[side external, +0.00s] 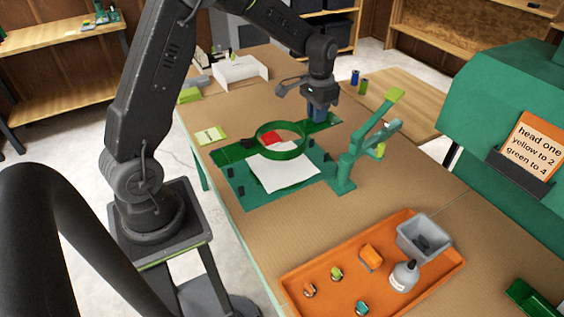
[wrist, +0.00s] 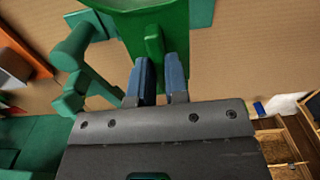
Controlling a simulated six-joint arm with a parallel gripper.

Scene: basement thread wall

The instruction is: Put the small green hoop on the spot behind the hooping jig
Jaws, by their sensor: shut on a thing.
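The green hoop (side external: 283,156) is a ring with flat green arms at either side, seen over the back of the hooping jig. My gripper (side external: 319,117) is at its right arm. In the wrist view my blue fingers (wrist: 158,68) are shut on an upright green tab (wrist: 154,42) of the hoop. The hooping jig (side external: 245,196) is a flat green board with dark clips and a white cloth (side external: 287,176) on it. A red patch (side external: 270,136) shows through the ring. I cannot tell whether the hoop touches the jig. No marked spot behind the jig is distinguishable.
A green post with angled arms (side external: 347,165) stands at the jig's right, close to my gripper. An orange tray (side external: 300,265) with a grey bin and bottle lies at the front right. A yellow-green pad (side external: 210,135) and white holder (side external: 240,75) are behind left. Blue and green spools (side external: 355,77) stand beyond.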

